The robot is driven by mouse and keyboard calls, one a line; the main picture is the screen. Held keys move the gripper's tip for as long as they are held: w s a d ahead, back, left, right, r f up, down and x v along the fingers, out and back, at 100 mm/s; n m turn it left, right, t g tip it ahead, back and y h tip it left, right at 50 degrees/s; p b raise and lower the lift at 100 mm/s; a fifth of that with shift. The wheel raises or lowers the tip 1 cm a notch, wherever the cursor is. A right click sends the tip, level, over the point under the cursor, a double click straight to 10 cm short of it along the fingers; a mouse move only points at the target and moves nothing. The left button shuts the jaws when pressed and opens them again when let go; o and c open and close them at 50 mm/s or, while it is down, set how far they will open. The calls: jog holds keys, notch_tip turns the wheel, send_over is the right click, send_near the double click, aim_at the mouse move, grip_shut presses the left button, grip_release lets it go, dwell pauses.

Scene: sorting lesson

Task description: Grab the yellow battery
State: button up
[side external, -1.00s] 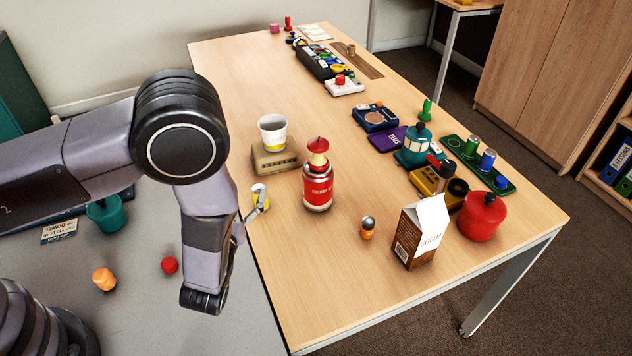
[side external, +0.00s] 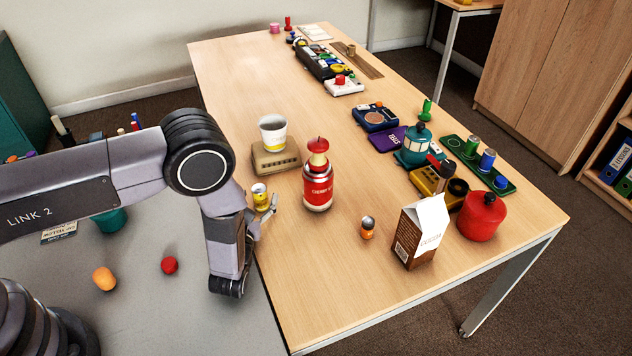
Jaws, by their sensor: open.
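A small yellow cylinder with a pale top, which looks like the yellow battery (side external: 260,192), stands near the left edge of the wooden table. My gripper (side external: 266,215) is open beside it, close to its lower right. The grey wrist hides most of the gripper, and only a light finger shows clearly. I cannot tell whether the finger touches the battery. An orange cylinder with a silver top (side external: 367,231) stands farther right on the table.
A beige block (side external: 273,166) bearing a white and yellow cup (side external: 273,130) is behind the battery. A red cherry bottle (side external: 317,189) stands to its right. A cocoa carton (side external: 420,235) and a red pot (side external: 481,219) are farther right. The table's front middle is clear.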

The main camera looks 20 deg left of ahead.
jog(key=shift+w+a, duration=0.1)
jog(key=shift+w, duration=0.25)
jog(key=shift+c, duration=0.4)
grip_shut()
jog(key=shift+r, duration=0.15)
